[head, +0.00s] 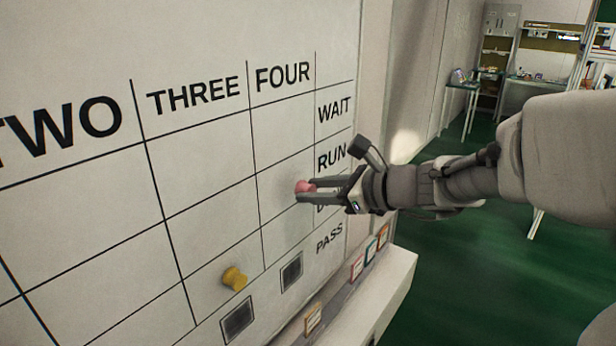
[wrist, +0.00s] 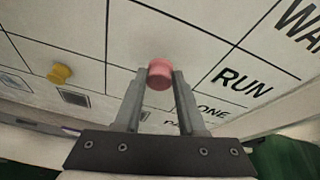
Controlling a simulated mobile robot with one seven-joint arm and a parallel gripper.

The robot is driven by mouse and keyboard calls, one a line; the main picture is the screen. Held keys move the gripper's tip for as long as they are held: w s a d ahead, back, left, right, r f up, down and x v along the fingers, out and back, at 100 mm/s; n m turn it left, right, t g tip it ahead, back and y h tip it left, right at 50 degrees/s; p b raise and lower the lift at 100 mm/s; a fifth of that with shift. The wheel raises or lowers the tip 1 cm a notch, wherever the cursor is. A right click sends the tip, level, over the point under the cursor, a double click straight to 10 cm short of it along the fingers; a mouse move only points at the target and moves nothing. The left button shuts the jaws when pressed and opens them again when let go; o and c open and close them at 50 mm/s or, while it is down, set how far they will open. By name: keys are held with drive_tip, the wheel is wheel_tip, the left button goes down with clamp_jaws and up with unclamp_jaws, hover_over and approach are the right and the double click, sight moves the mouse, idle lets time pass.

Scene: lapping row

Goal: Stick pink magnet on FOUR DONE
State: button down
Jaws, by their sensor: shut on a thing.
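My gripper (head: 306,188) is shut on the pink magnet (head: 303,187), which shows at its fingertips in front of the white board (head: 205,150). The magnet also shows between the fingers in the wrist view (wrist: 160,75). In the head view it overlaps column FOUR, close to the line between the RUN and DONE rows. I cannot tell whether it touches the board. The FOUR heading (head: 283,76) is clear; the DONE label (wrist: 212,112) is partly hidden by my gripper.
A yellow magnet (head: 235,278) is on the board in column THREE, lower left of my gripper. Dark framed squares (head: 291,271) sit below the grid. A ledge (head: 385,285) with several small coloured-edged cards runs along the bottom. Green floor lies open at right.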

drive_tip(key=shift+s+d, duration=0.15)
drive_tip(key=s+d, duration=0.1)
drive_tip(key=d, duration=0.1)
drive_tip(key=s+d, duration=0.2)
drive_tip(key=shift+s+d, duration=0.3)
drive_tip(key=shift+d, duration=0.05)
idle(0.6)
